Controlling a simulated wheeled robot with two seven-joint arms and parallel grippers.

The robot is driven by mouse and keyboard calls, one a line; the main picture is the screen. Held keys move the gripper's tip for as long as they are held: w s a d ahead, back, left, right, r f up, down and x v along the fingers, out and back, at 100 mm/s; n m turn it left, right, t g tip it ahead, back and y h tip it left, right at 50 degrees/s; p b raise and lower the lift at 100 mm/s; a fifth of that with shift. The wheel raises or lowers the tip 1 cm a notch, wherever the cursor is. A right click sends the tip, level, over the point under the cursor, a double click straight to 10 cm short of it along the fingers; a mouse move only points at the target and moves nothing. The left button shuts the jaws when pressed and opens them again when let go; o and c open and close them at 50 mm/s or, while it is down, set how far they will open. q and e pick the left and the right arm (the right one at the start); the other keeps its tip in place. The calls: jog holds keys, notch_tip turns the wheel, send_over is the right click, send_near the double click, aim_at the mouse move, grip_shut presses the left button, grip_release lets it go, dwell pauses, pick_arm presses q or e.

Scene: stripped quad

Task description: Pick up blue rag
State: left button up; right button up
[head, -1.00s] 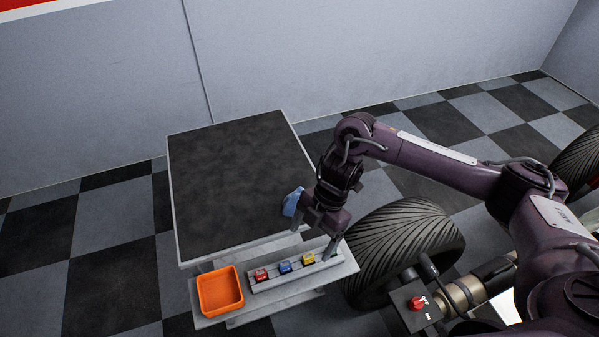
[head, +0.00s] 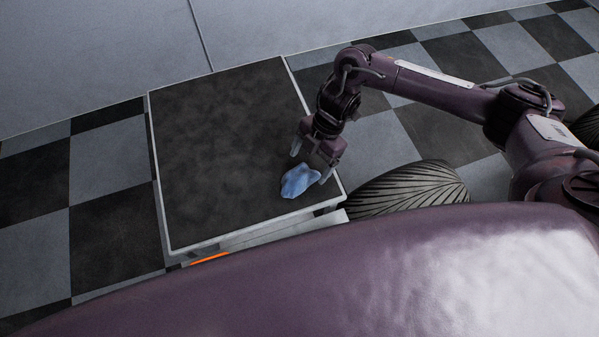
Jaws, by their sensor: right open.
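The blue rag (head: 299,181) lies crumpled on the dark top of the table (head: 215,160), near its right front corner. My right gripper (head: 310,164) is open just behind and above the rag, its two fingers apart. One finger is to the left behind the rag and the other is at its right edge. I cannot tell whether a finger touches the rag. My left gripper is not in view.
A sliver of the orange tray (head: 209,258) shows below the table's front edge. A black tyre (head: 415,188) stands right of the table. The rest of the tabletop is bare.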

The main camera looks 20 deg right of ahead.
aim_at(307, 168)
jog(key=x, duration=0.3)
jog(key=shift+w, duration=0.1)
jog(key=c, duration=1)
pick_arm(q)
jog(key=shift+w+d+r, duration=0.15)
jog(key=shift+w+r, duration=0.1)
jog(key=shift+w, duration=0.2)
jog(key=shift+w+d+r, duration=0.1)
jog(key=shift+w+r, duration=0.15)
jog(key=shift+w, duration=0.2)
pick_arm(e)
jog(key=shift+c, duration=0.2)
notch_tip(307, 168, up, 9)
jog(key=shift+w+f+b, duration=0.1)
jog(key=shift+b, duration=0.25)
pick_arm(q)
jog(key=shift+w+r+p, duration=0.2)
jog(key=shift+p, duration=0.5)
pick_arm(e)
notch_tip(307, 168, up, 11)
